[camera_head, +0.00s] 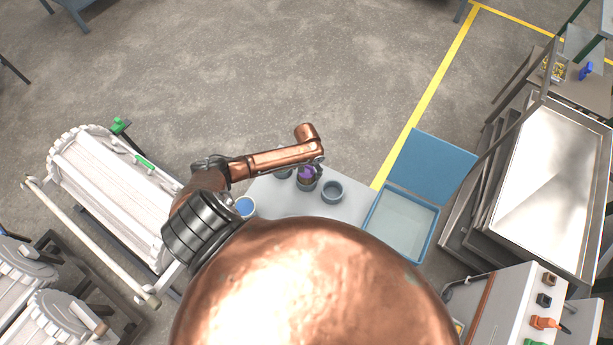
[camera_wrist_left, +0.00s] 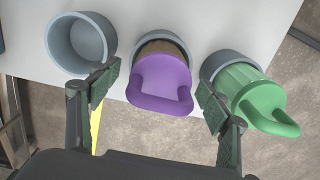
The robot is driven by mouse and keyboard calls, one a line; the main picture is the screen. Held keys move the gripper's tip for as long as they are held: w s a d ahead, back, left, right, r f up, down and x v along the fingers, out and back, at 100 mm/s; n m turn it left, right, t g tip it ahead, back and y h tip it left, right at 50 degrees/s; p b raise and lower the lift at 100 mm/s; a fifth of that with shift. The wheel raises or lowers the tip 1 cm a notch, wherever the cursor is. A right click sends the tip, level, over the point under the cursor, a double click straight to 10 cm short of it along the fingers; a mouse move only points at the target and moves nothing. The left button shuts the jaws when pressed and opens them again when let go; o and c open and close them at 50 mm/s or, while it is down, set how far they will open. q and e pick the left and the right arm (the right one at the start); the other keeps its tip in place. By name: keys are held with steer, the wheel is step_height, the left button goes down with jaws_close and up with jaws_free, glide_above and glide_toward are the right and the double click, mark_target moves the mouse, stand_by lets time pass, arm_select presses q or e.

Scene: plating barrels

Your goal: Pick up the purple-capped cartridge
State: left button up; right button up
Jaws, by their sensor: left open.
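The purple-capped cartridge (camera_wrist_left: 160,83) stands in a grey cup in the middle of a row in the left wrist view, its looped purple handle towards me. In the head view its purple cap (camera_head: 306,172) shows beside my left gripper (camera_head: 315,166). In the left wrist view my left gripper (camera_wrist_left: 158,96) is open, one finger on each side of the purple cap. I cannot tell whether the fingers touch it. My right gripper is not in view.
A green-capped cartridge (camera_wrist_left: 258,97) sits in a grey cup at the right, close to the right finger. An empty grey cup (camera_wrist_left: 82,44) is at the left. The pale table (camera_head: 344,209) holds the cups. An open blue bin (camera_head: 370,224) stands right of them.

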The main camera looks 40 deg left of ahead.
arm_select(q)
steer(key=shift+f, duration=0.95)
steer(key=c, duration=1.4)
steer(key=shift+c, duration=0.7)
steer(key=shift+r, duration=0.15)
